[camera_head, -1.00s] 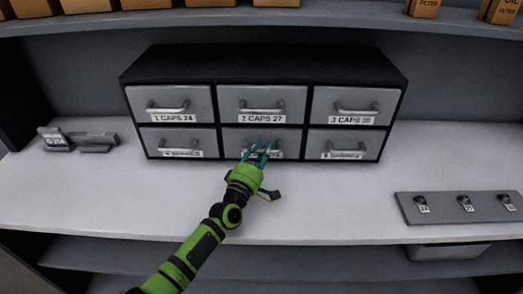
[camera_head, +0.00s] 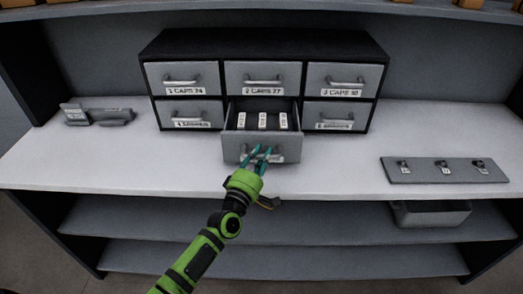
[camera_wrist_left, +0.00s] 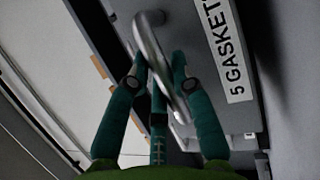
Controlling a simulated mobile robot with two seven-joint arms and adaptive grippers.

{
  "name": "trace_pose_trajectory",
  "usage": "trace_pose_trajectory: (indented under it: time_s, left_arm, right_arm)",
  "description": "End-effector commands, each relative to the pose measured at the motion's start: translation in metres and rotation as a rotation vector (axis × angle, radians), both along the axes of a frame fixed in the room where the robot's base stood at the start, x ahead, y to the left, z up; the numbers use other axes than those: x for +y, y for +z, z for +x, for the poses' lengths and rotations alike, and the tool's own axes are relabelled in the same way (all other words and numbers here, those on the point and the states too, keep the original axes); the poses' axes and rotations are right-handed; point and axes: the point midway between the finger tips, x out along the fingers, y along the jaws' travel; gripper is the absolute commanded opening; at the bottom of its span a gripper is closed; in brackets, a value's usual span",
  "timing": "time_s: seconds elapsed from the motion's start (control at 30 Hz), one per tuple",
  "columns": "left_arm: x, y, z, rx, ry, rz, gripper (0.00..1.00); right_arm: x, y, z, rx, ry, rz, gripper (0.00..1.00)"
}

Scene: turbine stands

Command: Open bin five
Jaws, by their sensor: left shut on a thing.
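Bin five (camera_head: 283,149) is the lower middle drawer of a black cabinet (camera_head: 262,46). In the head view it stands pulled out towards me, with several small white labelled pieces (camera_head: 262,121) inside. In the left wrist view its label reads "5 GASKET" (camera_wrist_left: 228,50), cut off at the edge. My left gripper (camera_head: 260,156) is at the drawer front; in the left wrist view its teal fingers (camera_wrist_left: 160,85) are shut around the metal bar handle (camera_wrist_left: 155,60). My right gripper is not in view.
The other drawers, such as the one marked 2 CAPS 27 (camera_head: 262,77), are shut. A grey plate with several tagged hooks (camera_head: 443,173) lies on the right of the white counter (camera_head: 335,180). A grey device (camera_head: 97,115) stands at left. A grey container (camera_head: 430,214) is under the counter.

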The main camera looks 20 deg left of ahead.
Motion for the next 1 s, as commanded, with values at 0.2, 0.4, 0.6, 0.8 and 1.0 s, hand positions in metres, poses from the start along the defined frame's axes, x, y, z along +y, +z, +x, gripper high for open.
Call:
trace_pose_trajectory:
  time_s: [0.2,0.4,0.6,0.8,1.0]
  left_arm:
    - [-0.0025,0.0022,-0.0064,-0.004,-0.001,0.004,0.0]
    - [-0.0027,0.002,-0.0073,-0.004,-0.001,0.004,0.0]
    - [-0.0026,0.002,-0.0072,-0.004,0.0,0.003,0.0]
    - [-0.0025,0.002,-0.0071,-0.004,0.0,0.003,0.49]
    - [-0.0022,0.0017,-0.0078,-0.004,0.0,0.002,0.49]
  right_arm:
    - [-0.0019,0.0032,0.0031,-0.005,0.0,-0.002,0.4]
    - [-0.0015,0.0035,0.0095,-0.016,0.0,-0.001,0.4]
    - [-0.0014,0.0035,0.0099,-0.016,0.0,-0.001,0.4]
    - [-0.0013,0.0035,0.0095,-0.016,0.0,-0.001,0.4]
    - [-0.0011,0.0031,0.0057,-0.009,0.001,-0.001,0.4]
